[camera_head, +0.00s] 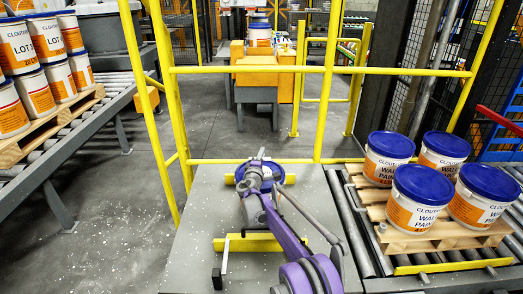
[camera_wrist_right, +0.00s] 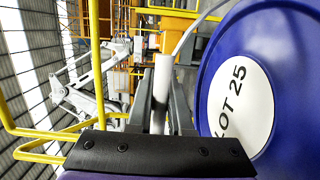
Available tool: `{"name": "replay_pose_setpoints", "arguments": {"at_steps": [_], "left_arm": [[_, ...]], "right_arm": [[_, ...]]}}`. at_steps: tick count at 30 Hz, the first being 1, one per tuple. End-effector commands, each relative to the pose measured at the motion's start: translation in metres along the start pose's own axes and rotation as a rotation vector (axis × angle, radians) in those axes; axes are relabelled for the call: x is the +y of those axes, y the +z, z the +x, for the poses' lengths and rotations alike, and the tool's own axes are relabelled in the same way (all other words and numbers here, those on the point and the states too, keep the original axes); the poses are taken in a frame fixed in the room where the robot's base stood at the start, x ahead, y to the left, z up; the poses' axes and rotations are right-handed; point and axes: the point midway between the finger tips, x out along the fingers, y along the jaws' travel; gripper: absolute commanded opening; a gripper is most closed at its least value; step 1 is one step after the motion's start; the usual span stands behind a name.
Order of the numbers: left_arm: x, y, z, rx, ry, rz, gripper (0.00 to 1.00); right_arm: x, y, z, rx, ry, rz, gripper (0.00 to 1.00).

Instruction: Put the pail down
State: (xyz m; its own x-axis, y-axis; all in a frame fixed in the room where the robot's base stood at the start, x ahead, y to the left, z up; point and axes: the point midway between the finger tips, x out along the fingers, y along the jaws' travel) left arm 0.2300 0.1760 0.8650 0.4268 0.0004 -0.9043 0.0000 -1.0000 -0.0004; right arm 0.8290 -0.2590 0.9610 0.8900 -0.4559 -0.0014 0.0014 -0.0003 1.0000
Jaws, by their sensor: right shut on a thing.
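My right gripper (camera_wrist_right: 165,88) is shut on the white handle grip of a pail (camera_wrist_right: 250,85). The wrist view is turned on its side. It shows the pail's blue lid close beside the fingers, with a round white label reading LOT 25. The handle wire curves from the grip towards the lid. In the head view my purple right arm reaches forward over a grey platform, with its gripper (camera_head: 262,160) near the far edge. There the arm covers most of what is at the gripper. The pail's bottom is hidden, so I cannot tell whether it touches anything. My left gripper is not in view.
Several blue-lidded pails (camera_head: 423,185) stand on a wooden pallet (camera_head: 425,240) on the right roller conveyor. More labelled pails (camera_head: 35,92) stand on a pallet at the left conveyor (camera_head: 45,155). Yellow railing (camera_head: 320,70) crosses ahead. Another pail (camera_head: 260,42) stands at the orange station beyond.

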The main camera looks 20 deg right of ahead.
Motion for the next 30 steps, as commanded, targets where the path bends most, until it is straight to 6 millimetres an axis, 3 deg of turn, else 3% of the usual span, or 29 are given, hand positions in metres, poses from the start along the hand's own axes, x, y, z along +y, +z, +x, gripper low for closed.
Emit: {"name": "replay_pose_setpoints", "arguments": {"at_steps": [11,12,17,26,30], "left_arm": [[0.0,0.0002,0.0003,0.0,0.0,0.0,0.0],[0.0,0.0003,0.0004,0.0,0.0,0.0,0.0],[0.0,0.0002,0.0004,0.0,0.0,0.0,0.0],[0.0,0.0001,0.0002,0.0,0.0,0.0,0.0],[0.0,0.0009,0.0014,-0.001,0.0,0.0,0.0]], "right_arm": [[-0.0046,0.0004,0.0,-0.001,0.002,-0.002,0.0],[-0.008,0.0,0.0001,0.0,0.0,0.0,0.2],[-0.0072,0.0,0.0001,0.0,0.0,0.0,0.48],[-0.0054,0.0001,0.0,0.0,0.0,0.0,0.48],[-0.0052,-0.0008,-0.0094,0.001,0.0,0.0,0.48]]}}
